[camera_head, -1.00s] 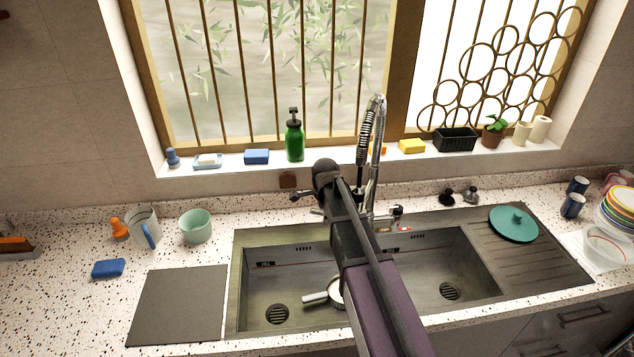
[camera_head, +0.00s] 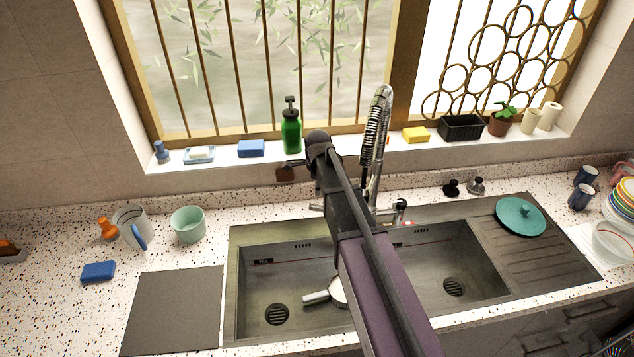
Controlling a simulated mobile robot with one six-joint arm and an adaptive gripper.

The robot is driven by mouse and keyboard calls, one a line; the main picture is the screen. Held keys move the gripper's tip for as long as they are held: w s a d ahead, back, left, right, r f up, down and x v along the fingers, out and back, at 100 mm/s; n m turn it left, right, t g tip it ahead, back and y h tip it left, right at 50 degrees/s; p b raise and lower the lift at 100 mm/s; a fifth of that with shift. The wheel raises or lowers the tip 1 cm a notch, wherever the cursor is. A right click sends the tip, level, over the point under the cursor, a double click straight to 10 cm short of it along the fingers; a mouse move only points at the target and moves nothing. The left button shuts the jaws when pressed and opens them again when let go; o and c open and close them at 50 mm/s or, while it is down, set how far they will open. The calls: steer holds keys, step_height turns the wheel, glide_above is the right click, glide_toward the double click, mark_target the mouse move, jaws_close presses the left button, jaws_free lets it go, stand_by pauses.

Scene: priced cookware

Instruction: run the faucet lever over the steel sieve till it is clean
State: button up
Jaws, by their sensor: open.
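The steel sieve (camera_head: 318,296) lies in the left basin of the sink, handle pointing left. My arm hides part of its bowl. The tall faucet (camera_head: 382,110) with a spring hose rises behind the sink, right of my arm. A small fitting with a red mark (camera_head: 401,208) stands at the faucet's right; I cannot tell if it is the lever. My arm also covers part of the faucet base. My gripper (camera_head: 291,163) is open, left of the faucet and well above the sink's back edge. I see no water running.
A green soap bottle (camera_head: 291,130) and sponges stand on the sill behind my gripper. A mug (camera_head: 132,226) and a mint bowl (camera_head: 188,225) are left of the sink. The grey board (camera_head: 172,310) at left is bare.

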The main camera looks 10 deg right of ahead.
mark_target(317, 206)
steer(key=shift+f, duration=0.15)
steer(key=f+b, duration=0.4)
steer(key=w+f+b, duration=0.1)
steer(key=f+b, duration=0.4)
steer(key=w+f+b, duration=0.1)
steer(key=f+b, duration=0.3)
steer(key=shift+w+f+b, duration=0.15)
steer(key=shift+w+b, duration=0.1)
steer(key=shift+b, duration=0.05)
stand_by(0.3)
steer(key=shift+d+r, duration=0.15)
steer(key=shift+r, duration=0.05)
stand_by(0.4)
